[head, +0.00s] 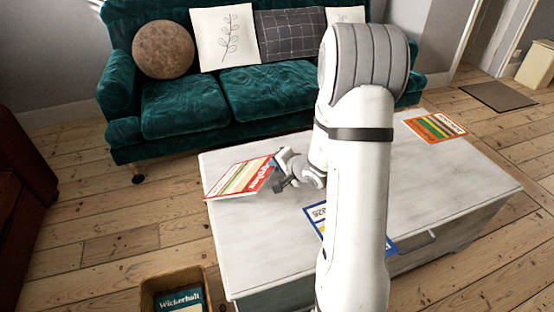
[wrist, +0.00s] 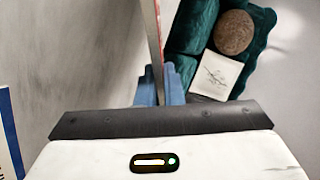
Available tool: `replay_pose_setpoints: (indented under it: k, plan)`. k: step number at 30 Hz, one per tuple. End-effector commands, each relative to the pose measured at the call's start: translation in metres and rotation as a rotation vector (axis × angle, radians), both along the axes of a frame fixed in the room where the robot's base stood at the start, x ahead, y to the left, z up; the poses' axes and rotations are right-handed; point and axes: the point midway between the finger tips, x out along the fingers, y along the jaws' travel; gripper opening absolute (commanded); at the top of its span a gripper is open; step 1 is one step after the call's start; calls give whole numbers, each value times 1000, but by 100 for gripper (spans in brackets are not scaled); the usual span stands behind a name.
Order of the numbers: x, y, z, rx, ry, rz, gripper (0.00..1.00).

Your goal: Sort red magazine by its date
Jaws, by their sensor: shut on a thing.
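The red magazine (head: 236,179), with a striped cover in red, yellow, green and white, is at the left end of the white table. My gripper (head: 278,181) is shut on its right edge. The magazine is tilted, with its left end low near the tabletop; I cannot tell whether it touches. In the wrist view it is a thin edge (wrist: 154,30) between the two blue fingertips (wrist: 162,85). Its date cannot be read. A blue-edged magazine (head: 315,213) lies on the table, partly hidden behind my arm. An orange-edged magazine (head: 434,127) lies at the table's far right.
The white table (head: 260,245) has clear room at its front left. A brown bin (head: 147,294) on the floor in front holds a teal item (head: 180,301) lettered "Wickerholt". A green sofa (head: 190,107) stands close behind the table. A dark red piece of furniture (head: 22,190) is at far left.

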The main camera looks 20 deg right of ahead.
Motion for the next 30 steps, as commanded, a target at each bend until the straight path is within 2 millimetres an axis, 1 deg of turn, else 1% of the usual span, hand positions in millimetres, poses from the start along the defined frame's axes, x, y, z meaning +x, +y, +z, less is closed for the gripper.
replay_pose_setpoints:
  k: [1,18,30]
  plan:
    - [-1,-3,-9,7,-14,-2,0]
    - [-15,-16,-40,108,-114,-2,0]
    - [-22,-22,-63,174,-180,-1,0]
